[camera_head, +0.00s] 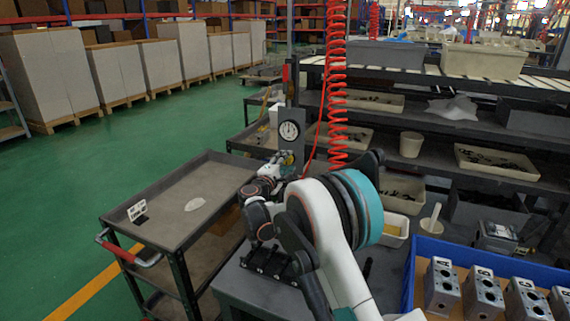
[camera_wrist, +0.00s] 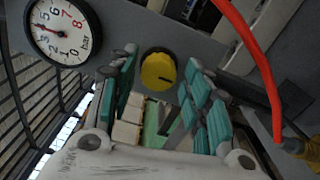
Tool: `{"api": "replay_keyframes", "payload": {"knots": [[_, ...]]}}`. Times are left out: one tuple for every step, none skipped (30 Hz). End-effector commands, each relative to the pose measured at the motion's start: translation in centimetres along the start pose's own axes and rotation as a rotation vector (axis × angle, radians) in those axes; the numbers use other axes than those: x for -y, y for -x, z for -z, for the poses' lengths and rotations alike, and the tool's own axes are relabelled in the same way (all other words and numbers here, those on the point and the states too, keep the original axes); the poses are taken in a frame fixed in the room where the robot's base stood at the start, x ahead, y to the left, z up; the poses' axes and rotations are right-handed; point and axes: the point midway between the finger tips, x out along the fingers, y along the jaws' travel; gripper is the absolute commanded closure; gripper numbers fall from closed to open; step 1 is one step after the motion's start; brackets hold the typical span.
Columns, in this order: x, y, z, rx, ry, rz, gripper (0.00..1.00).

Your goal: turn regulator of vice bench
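The regulator's yellow knob (camera_wrist: 158,72) has a dark base and a dark mark on its face. It sits on a grey panel in the middle of the wrist view. My gripper (camera_wrist: 161,62) is open, with one green-padded finger on either side of the knob and gaps between. I cannot tell whether the fingertips reach past the knob's face. A round pressure gauge (camera_wrist: 62,31) is at the upper left. In the head view my gripper (camera_head: 277,164) is below the gauge (camera_head: 289,131) on its upright grey panel (camera_head: 291,147); the knob is hidden there.
A red hose (camera_wrist: 252,60) passes right of the knob, and a coiled red hose (camera_head: 336,85) hangs behind my arm. A grey cart (camera_head: 190,210) stands to the left. A blue tray (camera_head: 480,257) with lettered metal blocks is at the lower right.

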Motion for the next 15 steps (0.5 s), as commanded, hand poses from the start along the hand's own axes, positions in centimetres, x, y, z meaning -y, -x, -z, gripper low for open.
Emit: {"api": "replay_keyframes", "payload": {"knots": [[0.0, 0.0, 0.0, 0.0, 0.0, 0.0, 0.5], [0.0, 0.0, 0.0, 0.0, 0.001, 0.0, 0.5], [0.0, 0.0, 0.0, 0.0, 0.001, -0.001, 0.5], [-0.1, 0.0, 0.0, 0.0, 0.001, -0.001, 0.5], [-0.1, 0.0, 0.0, 0.0, 0.001, -0.001, 0.5], [-0.1, 0.0, 0.0, 0.0, 0.001, -0.001, 0.5], [-0.1, 0.0, 0.0, 0.0, 0.001, -0.001, 0.5], [-0.1, 0.0, 0.0, 0.0, 0.001, -0.001, 0.5], [-0.1, 0.1, 0.0, -0.001, 0.001, -0.001, 0.5], [-0.1, 0.1, 0.0, -0.001, 0.001, -0.001, 0.5], [-0.1, 0.3, 0.1, -0.001, 0.001, -0.001, 0.5], [-0.1, 0.6, 0.1, -0.002, 0.001, -0.001, 0.5], [-0.1, 0.9, 0.1, -0.002, 0.001, -0.001, 0.5], [-0.1, 1.3, 0.1, -0.002, 0.001, -0.001, 0.5], [-0.1, 1.9, 0.1, -0.002, 0.001, -0.001, 0.5]]}}
